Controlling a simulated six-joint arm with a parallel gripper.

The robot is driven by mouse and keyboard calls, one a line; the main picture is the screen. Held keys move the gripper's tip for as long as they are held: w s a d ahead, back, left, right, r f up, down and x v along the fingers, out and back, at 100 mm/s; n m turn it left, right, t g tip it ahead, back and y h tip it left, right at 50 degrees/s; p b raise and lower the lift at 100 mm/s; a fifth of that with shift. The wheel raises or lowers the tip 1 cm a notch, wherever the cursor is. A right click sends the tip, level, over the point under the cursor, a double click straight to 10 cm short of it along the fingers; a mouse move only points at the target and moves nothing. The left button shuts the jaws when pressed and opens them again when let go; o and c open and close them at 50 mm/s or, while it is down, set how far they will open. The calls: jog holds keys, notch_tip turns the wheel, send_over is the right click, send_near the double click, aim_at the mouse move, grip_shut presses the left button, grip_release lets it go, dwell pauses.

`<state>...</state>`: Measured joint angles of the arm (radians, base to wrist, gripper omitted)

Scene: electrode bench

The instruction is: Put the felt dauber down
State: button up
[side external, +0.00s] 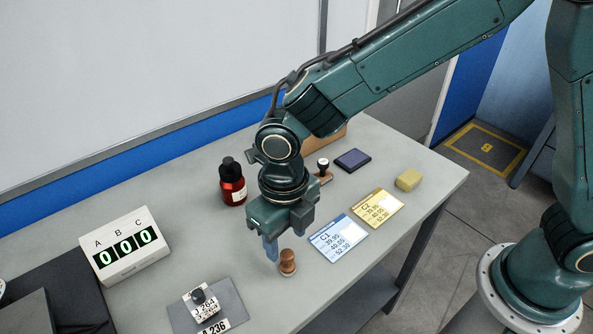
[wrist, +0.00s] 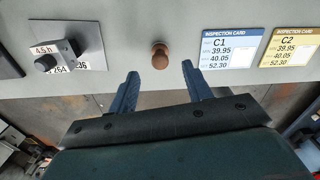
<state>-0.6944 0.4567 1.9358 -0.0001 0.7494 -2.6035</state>
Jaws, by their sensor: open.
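The brown wooden piece, which I take for the felt dauber (side external: 288,262), stands upright on the grey bench near its front edge. It also shows in the wrist view (wrist: 160,57), a little beyond the gap between my fingertips. My gripper (side external: 284,243) is open and points down beside the dauber; its blue fingers show apart in the wrist view (wrist: 160,72). Nothing shows between the fingers. The dauber's underside is hidden.
Inspection cards C1 (side external: 338,238) and C2 (side external: 377,209) lie to the right. A red bottle (side external: 232,184), a stamp (side external: 323,168), a dark pad (side external: 352,159) and a counter box (side external: 129,248) stand around. A grey plate (side external: 228,297) with a small block lies left of the dauber.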

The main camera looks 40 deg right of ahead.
aim_at(288, 252)
jog(key=shift+r, duration=2.5)
jog(key=s+d+r+m+t+y, duration=0.1)
jog(key=s+d+r+m, duration=0.1)
jog(key=d+r+m, duration=0.5)
jog(key=s+d+r+m+t, duration=0.15)
jog(key=d+r+m, duration=0.25)
jog(key=d+m, duration=0.6)
jog(key=s+d+r+m+t, duration=0.1)
jog(key=s+d+m, duration=0.4)
jog(key=m, duration=0.5)
jog(key=s+d+m+t+h, duration=0.1)
jog(key=s+d+m, duration=0.4)
jog(key=m, duration=0.5)
jog(key=shift+s+r+m+t, duration=0.4)
jog(key=shift+s+t, duration=0.1)
jog(key=shift+t, duration=0.05)
